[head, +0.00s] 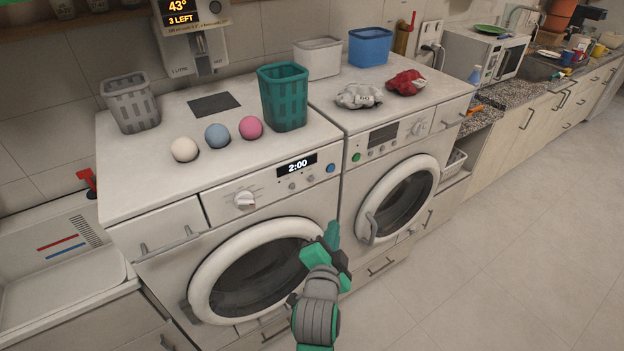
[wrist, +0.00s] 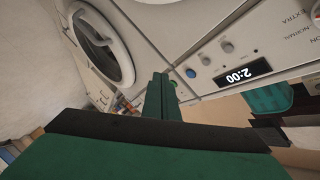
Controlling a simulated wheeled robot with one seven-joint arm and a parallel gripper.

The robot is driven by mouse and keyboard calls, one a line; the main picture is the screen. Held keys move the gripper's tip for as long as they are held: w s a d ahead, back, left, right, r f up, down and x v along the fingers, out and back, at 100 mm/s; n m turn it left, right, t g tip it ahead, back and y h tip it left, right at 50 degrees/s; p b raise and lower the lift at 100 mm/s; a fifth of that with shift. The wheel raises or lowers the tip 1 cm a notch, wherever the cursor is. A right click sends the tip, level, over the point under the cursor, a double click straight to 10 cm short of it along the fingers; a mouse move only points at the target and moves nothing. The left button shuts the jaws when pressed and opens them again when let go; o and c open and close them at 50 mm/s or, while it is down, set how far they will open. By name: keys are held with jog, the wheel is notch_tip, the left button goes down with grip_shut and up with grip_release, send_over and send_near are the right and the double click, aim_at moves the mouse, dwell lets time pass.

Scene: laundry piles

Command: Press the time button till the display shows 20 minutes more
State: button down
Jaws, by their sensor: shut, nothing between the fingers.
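The display (head: 297,165) on the left washing machine reads 2:00. It also shows upside down in the wrist view (wrist: 241,73). Below it are small grey buttons (head: 292,186), and a blue button (head: 331,168) sits to the right; in the wrist view the blue button (wrist: 191,73) and two grey knob-like buttons (wrist: 205,59) show. I cannot read which is the time button. My gripper (head: 333,232) is shut and empty, in front of the machine, below and right of the display, apart from the panel. In the wrist view its fingers (wrist: 160,88) are together.
A dial (head: 245,200) is left of the display. A teal basket (head: 284,97) and three balls (head: 217,136) stand on top. A second machine (head: 397,190) adjoins on the right, with crumpled cloths (head: 358,96) on top. The floor (head: 500,260) at right is clear.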

aim_at(311, 178)
jog(key=shift+m, duration=0.8)
jog(key=w+r, duration=0.1)
jog(key=r, duration=0.2)
jog(key=w+r, duration=0.1)
jog(key=shift+w+d+r, duration=0.3)
jog(key=shift+w+d, duration=0.05)
jog(key=shift+d, duration=0.05)
jog(key=shift+w+a, duration=0.1)
jog(key=w+a, duration=0.5)
jog(key=w, duration=0.2)
jog(key=shift+w+a, duration=0.1)
jog(key=shift+a, duration=0.05)
dwell(1.3)
jog(key=shift+w+a, duration=0.1)
jog(key=shift+w, duration=0.1)
jog(key=shift+w+a, duration=0.25)
jog(key=shift+w, duration=0.05)
dwell(0.8)
dwell(0.3)
jog(key=shift+s+d, duration=0.5)
jog(key=shift+s, duration=0.15)
